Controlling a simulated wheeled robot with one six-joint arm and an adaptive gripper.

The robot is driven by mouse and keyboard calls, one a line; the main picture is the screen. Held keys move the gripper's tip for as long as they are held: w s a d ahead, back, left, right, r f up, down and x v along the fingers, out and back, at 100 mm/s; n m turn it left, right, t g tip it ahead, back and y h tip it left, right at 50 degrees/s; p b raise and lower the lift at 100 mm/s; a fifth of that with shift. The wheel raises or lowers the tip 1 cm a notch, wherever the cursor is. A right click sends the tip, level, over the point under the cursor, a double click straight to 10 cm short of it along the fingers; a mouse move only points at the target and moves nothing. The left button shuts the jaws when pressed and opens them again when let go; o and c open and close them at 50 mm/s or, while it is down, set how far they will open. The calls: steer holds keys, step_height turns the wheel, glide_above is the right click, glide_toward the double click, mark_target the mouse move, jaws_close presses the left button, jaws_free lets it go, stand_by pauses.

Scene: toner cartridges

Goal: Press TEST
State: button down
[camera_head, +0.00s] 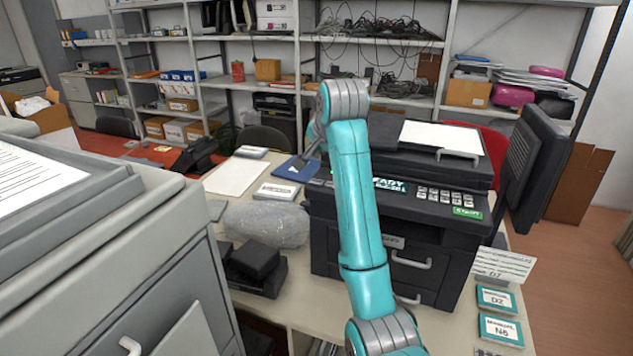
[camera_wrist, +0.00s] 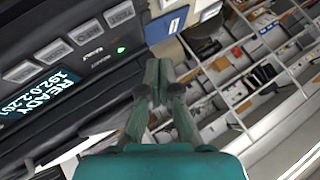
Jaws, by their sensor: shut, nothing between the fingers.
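The black printer (camera_head: 345,240) stands on the table, with my arm across its front. In the wrist view its panel (camera_wrist: 100,70) fills the left side. A row of grey buttons runs along it, and the top one (camera_wrist: 120,14) appears to read TEST. A green light (camera_wrist: 121,49) is lit below that button. The display (camera_wrist: 45,95) reads READY with a number. My gripper (camera_wrist: 158,70) is shut and empty, pointing past the panel's edge, to the right of and apart from the button. In the head view my gripper (camera_head: 308,158) is by the printer's left end, partly hidden by my arm.
A blue folder (camera_head: 290,170), a white sheet (camera_head: 236,176) and a bubble-wrapped pack (camera_head: 266,225) lie left of the printer. A black device (camera_head: 255,265) sits in front. Labelled cards (camera_head: 500,330) lie at right.

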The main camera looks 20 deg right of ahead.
mark_target(318, 182)
steer(key=shift+f, duration=2.55)
steer(key=shift+f, duration=0.15)
steer(key=shift+f, duration=0.3)
steer(key=shift+f, duration=0.35)
stand_by(0.3)
steer(key=shift+r, duration=0.8)
steer(key=shift+r, duration=2.5)
